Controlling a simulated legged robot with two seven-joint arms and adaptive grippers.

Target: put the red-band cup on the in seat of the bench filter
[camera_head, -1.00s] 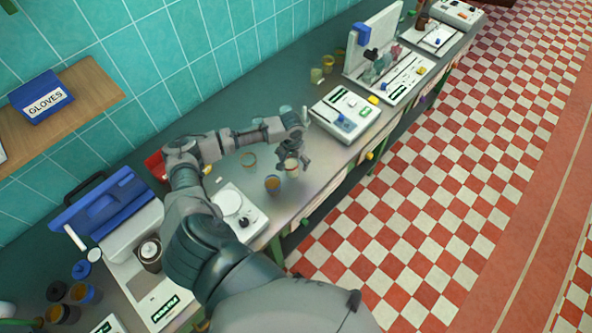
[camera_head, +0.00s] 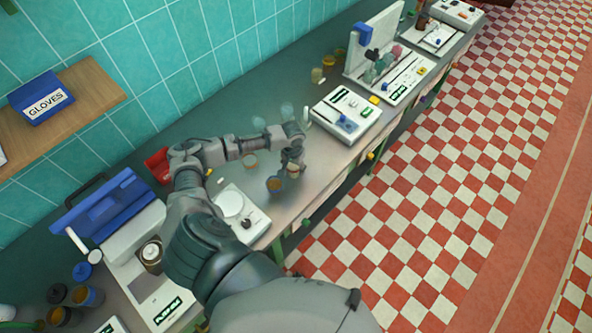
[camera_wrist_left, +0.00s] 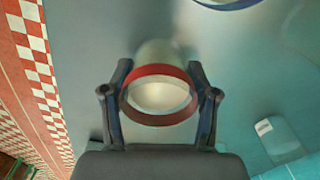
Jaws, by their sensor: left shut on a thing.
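The red-band cup (camera_wrist_left: 160,97) is a clear cup with a red ring at its rim, and it stands out in the left wrist view. My left gripper (camera_wrist_left: 160,105) is shut on it, one finger on each side of the band. In the head view my left gripper (camera_head: 292,168) is over the bench, and the cup is mostly hidden by the fingers. Which of the bench devices is the bench filter I cannot tell for sure; the labels are too small to read. My right gripper is not in view.
A white device (camera_head: 346,115) is to the right, with a white-panelled stand (camera_head: 376,45) beyond. A round-plate device (camera_head: 240,213) is nearer. Bare bench lies right of the gripper.

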